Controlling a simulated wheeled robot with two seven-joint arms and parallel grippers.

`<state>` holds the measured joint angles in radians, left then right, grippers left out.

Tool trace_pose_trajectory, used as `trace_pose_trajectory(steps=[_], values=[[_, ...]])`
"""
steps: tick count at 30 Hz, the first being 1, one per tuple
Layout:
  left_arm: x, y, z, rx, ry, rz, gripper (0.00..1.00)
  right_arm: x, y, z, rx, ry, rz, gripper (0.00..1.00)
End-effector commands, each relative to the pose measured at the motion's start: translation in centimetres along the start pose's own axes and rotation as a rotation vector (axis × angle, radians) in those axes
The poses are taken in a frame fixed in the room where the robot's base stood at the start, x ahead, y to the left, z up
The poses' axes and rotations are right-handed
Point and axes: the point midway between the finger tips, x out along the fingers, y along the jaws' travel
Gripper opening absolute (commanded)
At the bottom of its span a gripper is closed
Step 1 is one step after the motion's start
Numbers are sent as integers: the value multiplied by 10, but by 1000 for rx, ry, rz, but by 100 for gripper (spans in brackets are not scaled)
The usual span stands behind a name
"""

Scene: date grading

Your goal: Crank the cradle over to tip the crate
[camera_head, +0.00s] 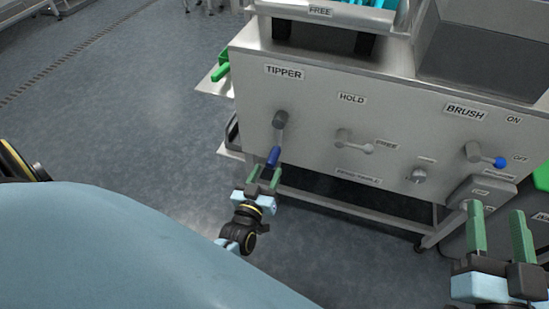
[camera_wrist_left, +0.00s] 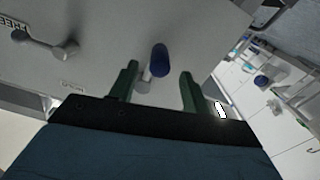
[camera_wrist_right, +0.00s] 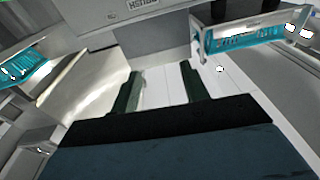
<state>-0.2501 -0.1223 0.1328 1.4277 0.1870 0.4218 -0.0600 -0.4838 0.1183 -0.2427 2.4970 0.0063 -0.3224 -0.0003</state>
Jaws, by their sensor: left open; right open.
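The tipper crank has a blue grip (camera_head: 273,156) hanging below its grey hub (camera_head: 280,118), under the TIPPER label on the steel machine front. My left gripper (camera_head: 264,178) is open, with its green fingers just below the blue grip. In the left wrist view the blue grip (camera_wrist_left: 159,58) shows beyond and between the two fingers; I cannot tell whether they touch it. My right gripper (camera_head: 496,225) is open and empty at the lower right, in front of the machine.
A HOLD lever (camera_head: 355,142) sits right of the crank. A brush switch with a blue knob (camera_head: 500,162) and a small knob (camera_head: 418,175) are further right. A green-handled item (camera_head: 220,72) lies on a left side shelf. The floor at left is clear.

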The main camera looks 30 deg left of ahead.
Motion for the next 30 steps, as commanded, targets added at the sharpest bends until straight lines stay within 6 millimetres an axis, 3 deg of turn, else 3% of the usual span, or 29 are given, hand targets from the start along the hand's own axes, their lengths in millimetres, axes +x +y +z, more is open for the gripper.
trace_pose_trajectory(steps=[12,19,29,30], values=[[49,0,1,-1,2,0,48,-10,-10,-57,17,398,-25,45],[67,0,1,-1,0,0,48,-16,-10,-66,17,501,-26,45],[70,0,0,0,-1,0,48,-17,-10,-68,17,518,-26,45],[70,0,0,0,-1,0,44,-17,-10,-68,17,518,-26,45]])
